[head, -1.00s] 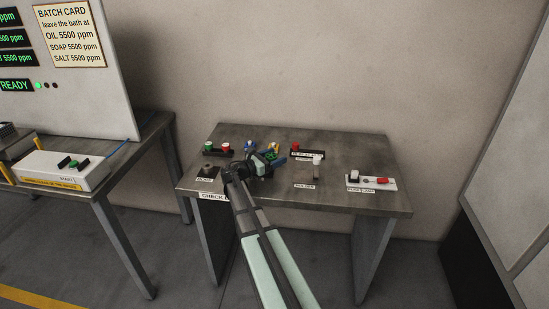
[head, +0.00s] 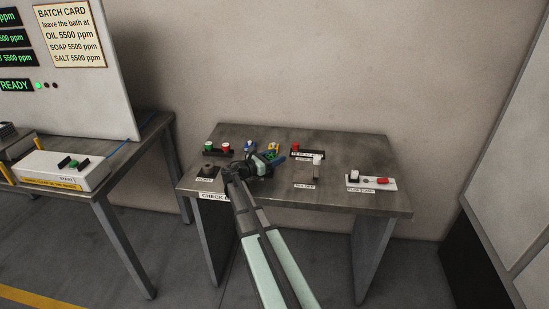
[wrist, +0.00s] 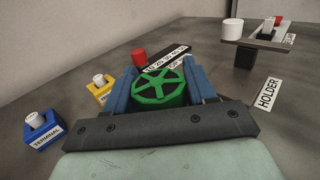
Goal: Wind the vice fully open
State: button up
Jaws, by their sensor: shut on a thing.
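A green spoked handwheel (wrist: 160,84) sits between the two blue fingers of my gripper (wrist: 163,76) in the wrist view. The fingers are shut on it from either side. In the head view my gripper (head: 268,159) is low over the left middle of the grey table, and the wheel is mostly hidden there. Behind the wheel is a dark strip with a white printed label (wrist: 165,62), too small to read surely. The vice's jaws cannot be made out.
A blue terminal (wrist: 41,129) and a yellow terminal (wrist: 99,88) stand left of the wheel. A red button (wrist: 138,56) is behind it. A holder with a white knob (head: 317,160) and a white switch plate (head: 371,183) are to the right. The table's front right is clear.

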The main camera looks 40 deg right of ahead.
jog(key=shift+s+t, duration=0.1)
jog(key=shift+t, duration=0.2)
jog(key=n+t, duration=0.2)
jog(key=shift+t, duration=0.4)
jog(key=n+t, duration=0.1)
jog(key=n+t+y, duration=0.1)
jog(key=t, duration=0.1)
jog(key=n+t+y, duration=0.1)
jog(key=t, duration=0.1)
jog(key=shift+w+a+n, duration=0.1)
jog(key=shift+w+n, duration=0.15)
jog(key=shift+n, duration=0.15)
jog(key=shift+w+a+n+t+y, duration=0.1)
jog(key=shift+w+n+t+y, duration=0.1)
jog(key=shift+n+t+y, duration=0.7)
jog(key=shift+w+n+t+y, duration=0.15)
jog(key=shift+n+t+y, duration=0.45)
jog(key=shift+t, duration=0.6)
jog(key=shift+w+a+n+t+y, duration=0.1)
jog(key=shift+w+n+t+y, duration=0.15)
jog(key=shift+n+t+y, duration=0.85)
jog(key=o, duration=0.9)
jog(key=shift+o, duration=0.2)
jog(key=shift+s, duration=0.15)
jog(key=v, duration=1.2)
jog(key=shift+r, duration=0.15)
